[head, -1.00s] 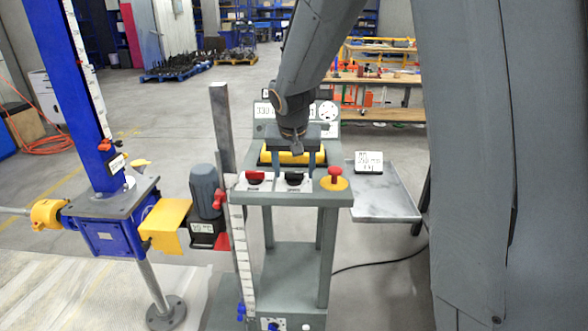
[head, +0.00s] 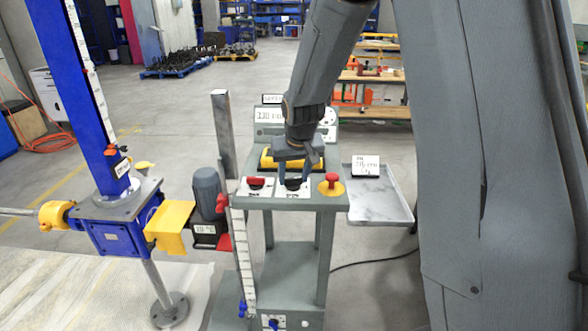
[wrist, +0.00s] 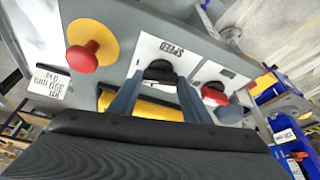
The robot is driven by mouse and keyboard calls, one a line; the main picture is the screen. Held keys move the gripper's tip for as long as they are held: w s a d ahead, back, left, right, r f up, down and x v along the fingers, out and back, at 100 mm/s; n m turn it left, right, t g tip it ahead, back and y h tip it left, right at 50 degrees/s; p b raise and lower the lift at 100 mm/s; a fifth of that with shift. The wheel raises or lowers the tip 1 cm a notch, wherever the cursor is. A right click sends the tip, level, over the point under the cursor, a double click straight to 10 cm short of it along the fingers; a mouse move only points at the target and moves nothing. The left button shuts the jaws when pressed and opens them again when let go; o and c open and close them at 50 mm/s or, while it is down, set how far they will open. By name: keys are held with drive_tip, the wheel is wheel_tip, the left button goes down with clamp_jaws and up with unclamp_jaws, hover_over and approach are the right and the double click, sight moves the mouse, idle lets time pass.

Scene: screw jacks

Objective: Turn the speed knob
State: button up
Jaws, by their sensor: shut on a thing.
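The black speed knob (wrist: 160,70) sits on a white plate marked SPEED (wrist: 172,48) in the wrist view. My gripper (head: 294,184) is at the control panel, with its two fingers around this knob and shut on it. In the head view the fingers partly hide the knob (head: 293,183). A red knob (head: 256,182) on its own white plate is to the left, and it also shows in the wrist view (wrist: 214,93). A red mushroom button (head: 331,182) on a yellow disc is to the right.
A yellow-framed part (head: 268,159) lies behind the knobs, close to my gripper. A grey side shelf (head: 383,207) holds a white label (head: 366,166). A tall grey post (head: 223,135) and a blue screw jack (head: 112,232) stand to the left.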

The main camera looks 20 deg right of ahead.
drive_tip(key=shift+d+n, duration=0.1)
drive_tip(key=shift+n, duration=0.5)
drive_tip(key=shift+w+f+n+y+b, duration=0.15)
drive_tip(key=shift+n+y+b, duration=0.45)
drive_tip(key=shift+n+b, duration=0.4)
drive_tip(key=n+b, duration=0.1)
drive_tip(key=b, duration=0.3)
drive_tip(key=shift+d+n+y, duration=0.1)
drive_tip(key=shift+n+y, duration=0.3)
drive_tip(key=shift+n+b, duration=0.3)
drive_tip(key=shift+b, duration=0.2)
drive_tip(key=shift+r, duration=0.2)
drive_tip(key=o, duration=1)
drive_tip(key=shift+o, duration=0.2)
drive_tip(key=shift+r+b, duration=0.1)
drive_tip(key=shift+b, duration=0.2)
